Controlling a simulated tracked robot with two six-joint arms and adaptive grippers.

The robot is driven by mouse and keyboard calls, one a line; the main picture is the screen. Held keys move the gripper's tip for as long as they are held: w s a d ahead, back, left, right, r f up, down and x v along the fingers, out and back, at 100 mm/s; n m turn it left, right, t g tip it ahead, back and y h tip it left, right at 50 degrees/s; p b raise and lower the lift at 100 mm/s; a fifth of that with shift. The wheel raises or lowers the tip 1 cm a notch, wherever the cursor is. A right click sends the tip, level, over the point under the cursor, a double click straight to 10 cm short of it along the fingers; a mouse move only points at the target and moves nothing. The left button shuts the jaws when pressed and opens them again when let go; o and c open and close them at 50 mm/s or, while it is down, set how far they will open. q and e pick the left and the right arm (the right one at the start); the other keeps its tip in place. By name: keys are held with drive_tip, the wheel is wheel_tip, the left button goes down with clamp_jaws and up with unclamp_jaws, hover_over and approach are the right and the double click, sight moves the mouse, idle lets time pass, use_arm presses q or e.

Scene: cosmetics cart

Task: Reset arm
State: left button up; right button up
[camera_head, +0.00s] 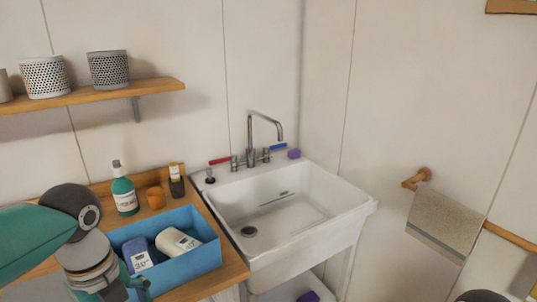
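My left arm comes in from the left edge. Its gripper (126,290) hangs low at the left end of a blue bin (208,258), partly cut off by the bottom edge of the picture. I cannot tell whether its fingers are open or shut, or whether they touch the bin. A blue bottle with a white label (138,257) and a white bottle (178,242) lie in the bin. The blue bottle is close to my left gripper. My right gripper is not in view.
A green pump bottle (124,192), an orange cup (155,198) and a dark bottle (176,184) stand behind the bin on the wooden counter (228,262). A white sink (325,196) with a tap (251,140) is to the right. A towel (444,225) hangs on the wall.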

use_arm(q)
drive_tip(key=w+d+f+n+h, duration=0.15)
drive_tip(key=d+f+n, duration=0.3)
drive_tip(key=f, duration=0.65)
drive_tip(key=w+d+f+n+h, duration=0.1)
drive_tip(key=w+d+f+n, duration=0.3)
drive_tip(key=f, duration=0.6)
drive_tip(key=s+d+f+n, duration=0.1)
drive_tip(key=s+f+n, duration=0.6)
drive_tip(key=f+n, duration=0.2)
drive_tip(key=s+d+f+n+h, duration=0.1)
drive_tip(key=s+d+f+n, duration=0.1)
drive_tip(key=s+f+n, duration=0.5)
wheel_tip(320, 180, down, 4)
drive_tip(key=shift+d+n+t, duration=0.25)
drive_tip(key=shift+n+t, duration=0.05)
drive_tip(key=shift+n, duration=0.55)
